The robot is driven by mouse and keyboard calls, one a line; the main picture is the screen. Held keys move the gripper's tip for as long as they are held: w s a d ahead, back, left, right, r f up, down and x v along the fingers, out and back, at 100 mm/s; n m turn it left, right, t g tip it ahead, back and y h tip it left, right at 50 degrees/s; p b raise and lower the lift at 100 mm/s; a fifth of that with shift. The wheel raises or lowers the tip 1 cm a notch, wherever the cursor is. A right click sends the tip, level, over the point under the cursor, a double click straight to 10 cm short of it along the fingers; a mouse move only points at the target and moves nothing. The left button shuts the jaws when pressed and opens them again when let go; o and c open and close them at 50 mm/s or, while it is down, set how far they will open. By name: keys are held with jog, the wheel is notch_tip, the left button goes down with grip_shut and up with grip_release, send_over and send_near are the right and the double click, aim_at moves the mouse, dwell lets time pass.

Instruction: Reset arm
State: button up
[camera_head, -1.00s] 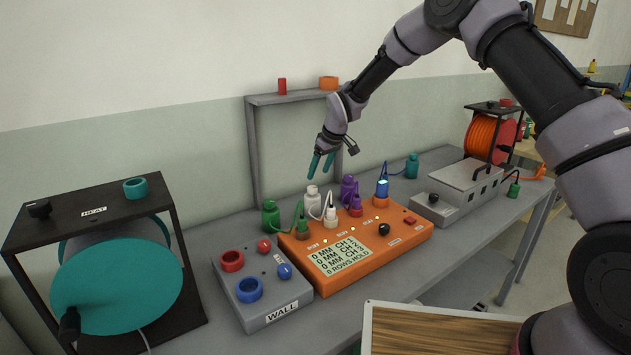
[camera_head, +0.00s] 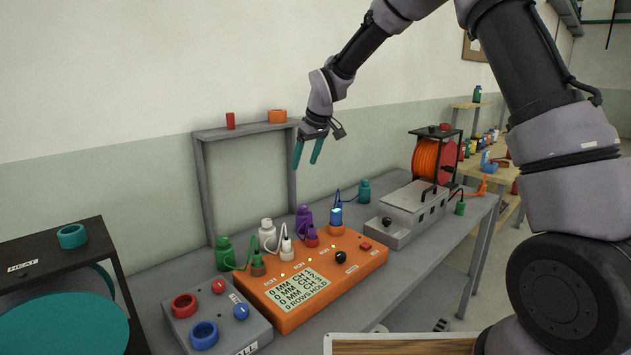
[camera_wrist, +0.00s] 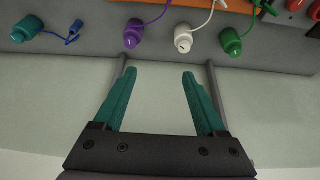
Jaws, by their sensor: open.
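My gripper (camera_head: 307,154) is open and empty, with its teal fingers pointing down in the head view. It hangs in the air above the grey bench, near the right post of the grey frame (camera_head: 244,131). In the wrist view my gripper (camera_wrist: 158,88) shows its two fingers spread apart with nothing between them. My arm reaches in from the right and bends down to the gripper. The orange box (camera_head: 310,285) with a display and several plugs sits on the bench below and in front of the gripper, apart from it.
Green (camera_head: 224,253), white (camera_head: 267,235) and purple (camera_head: 304,220) bottles stand behind the orange box. A grey box (camera_head: 413,209), an orange cable reel (camera_head: 425,161), a wall box (camera_head: 215,318) and a black-framed teal drum (camera_head: 60,318) stand nearby. The air around the gripper is clear.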

jog(key=s+d+r+m+t+h, duration=0.1)
jog(key=s+d+r+m, duration=0.2)
jog(key=s+d+r, duration=0.45)
jog(key=s+d+r+m+t, duration=0.1)
jog(key=s+d+r+m, duration=0.25)
jog(key=d+r, duration=0.6)
jog(key=s+d+m+t, duration=0.1)
jog(key=s+d+m, duration=0.2)
jog(key=s+d, duration=0.3)
jog(key=s+d+m, duration=0.3)
jog(key=s+d, duration=0.4)
jog(key=s, duration=0.8)
jog(key=shift+s+r+t, duration=0.25)
jog(key=shift+r+t, duration=0.1)
jog(key=shift+t, duration=0.05)
